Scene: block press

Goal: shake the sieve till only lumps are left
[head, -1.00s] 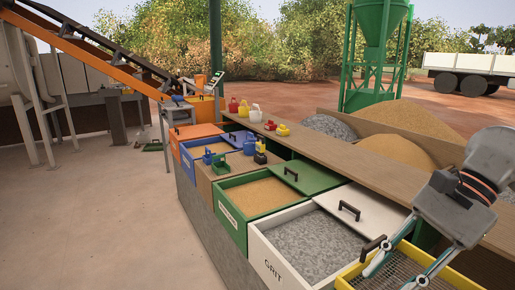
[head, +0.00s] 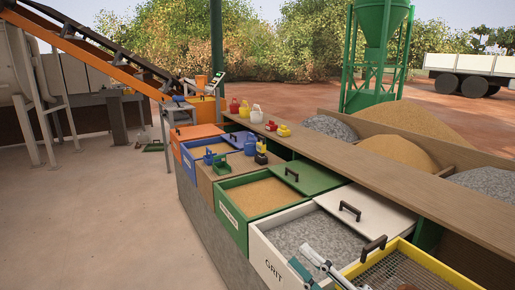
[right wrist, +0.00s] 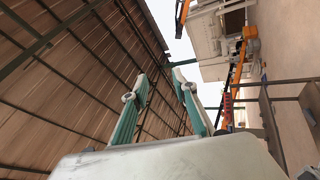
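The sieve (head: 428,258) has a yellow rim and a wire mesh floor. It shows at the bottom right of the head view, cut off by the frame edge. My left gripper is in neither view.
The white grit bin (head: 285,236) holds grey grit, with its handled lid (head: 372,209) behind. A green bin (head: 240,220) of sand stands farther left. Small coloured scoops and buckets (head: 256,115) stand beyond. A wooden ledge (head: 400,185) runs behind the bins. Open floor lies left.

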